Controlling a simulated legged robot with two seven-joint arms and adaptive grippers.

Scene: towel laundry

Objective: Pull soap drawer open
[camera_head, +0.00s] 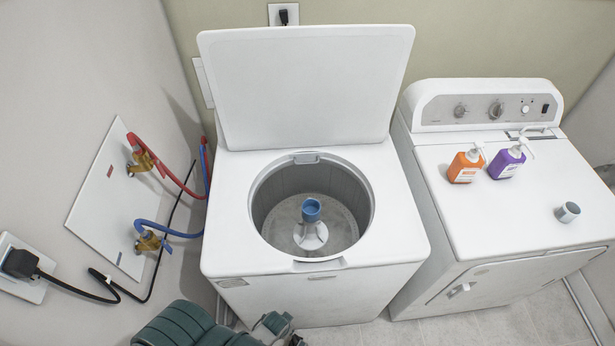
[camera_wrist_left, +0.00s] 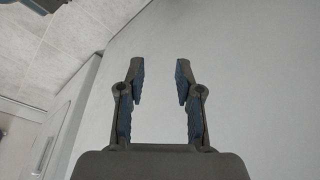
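The white top-load washer (camera_head: 390,240) stands in the middle of the head view with its lid (camera_head: 305,85) raised. A small handle-like feature (camera_head: 233,283) shows at the upper left of its front face; it looks like the soap drawer, shut, but its edges are hard to make out. My left gripper (camera_head: 284,330) is low in front of the washer, below and to the right of that feature, and apart from it. In the left wrist view its two fingers (camera_wrist_left: 160,72) are spread with nothing between them, before a plain pale surface. My right gripper is not in view.
A dryer (camera_head: 560,225) stands to the right, carrying an orange bottle (camera_head: 465,166), a purple bottle (camera_head: 507,162) and a small grey cup (camera_head: 568,212). Red (camera_head: 172,172) and blue hoses (camera_head: 180,232) and black cords run along the left wall. The floor (camera_head: 475,327) before the dryer is clear.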

